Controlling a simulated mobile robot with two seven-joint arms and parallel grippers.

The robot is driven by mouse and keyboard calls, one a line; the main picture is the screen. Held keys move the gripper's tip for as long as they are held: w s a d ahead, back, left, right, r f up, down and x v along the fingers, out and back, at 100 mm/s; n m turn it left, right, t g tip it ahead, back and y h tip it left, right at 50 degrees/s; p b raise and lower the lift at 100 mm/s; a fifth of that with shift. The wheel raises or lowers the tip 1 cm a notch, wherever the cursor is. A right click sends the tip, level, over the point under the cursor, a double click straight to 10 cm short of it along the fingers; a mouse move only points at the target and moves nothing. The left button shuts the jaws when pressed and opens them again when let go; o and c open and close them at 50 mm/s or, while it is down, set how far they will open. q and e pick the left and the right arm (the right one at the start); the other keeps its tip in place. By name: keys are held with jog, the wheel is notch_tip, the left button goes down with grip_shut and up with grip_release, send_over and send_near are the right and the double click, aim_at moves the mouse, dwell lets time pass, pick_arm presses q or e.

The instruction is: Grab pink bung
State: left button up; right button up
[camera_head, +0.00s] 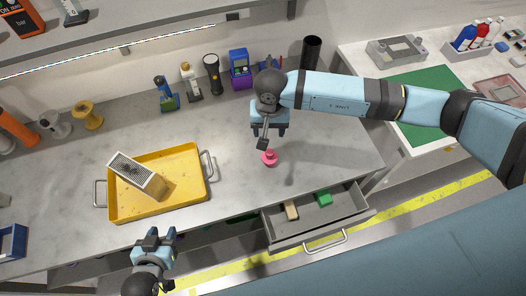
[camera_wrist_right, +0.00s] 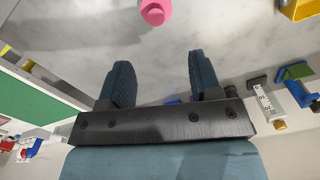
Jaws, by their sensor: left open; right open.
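The pink bung (camera_head: 269,158) stands on the grey worktop, near its front edge and behind the open drawer. It also shows at the top edge of the right wrist view (camera_wrist_right: 155,11), partly cut off, beyond the fingertips. My right gripper (camera_head: 268,132) is open and empty above the worktop, a little behind the bung in the head view and apart from it. Its two dark fingers show spread in the right wrist view (camera_wrist_right: 158,75). My left gripper (camera_head: 154,234) is open and empty at the worktop's front edge, below the yellow tray and well left of the bung.
A yellow tray (camera_head: 190,203) with a grater-like box (camera_head: 137,172) sits left. An open drawer (camera_head: 345,204) holds a green block (camera_head: 324,199) and a beige block (camera_head: 291,210). A torch (camera_head: 212,70), a blue device (camera_head: 239,66) and other items line the back. Worktop around the bung is clear.

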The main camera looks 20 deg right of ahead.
aim_at(270, 152)
notch_tip(270, 152, down, 9)
jog(key=shift+d+r+b, duration=0.1)
jog(key=shift+r+b, duration=0.05)
jog(key=shift+b, duration=0.6)
notch_tip(270, 152, down, 5)
jog(key=shift+s+d+r+b, duration=0.1)
jog(key=shift+d+b, duration=0.05)
jog(key=shift+b, duration=0.65)
jog(key=c, duration=0.9)
jog(key=shift+c, duration=0.6)
jog(key=shift+r, duration=0.1)
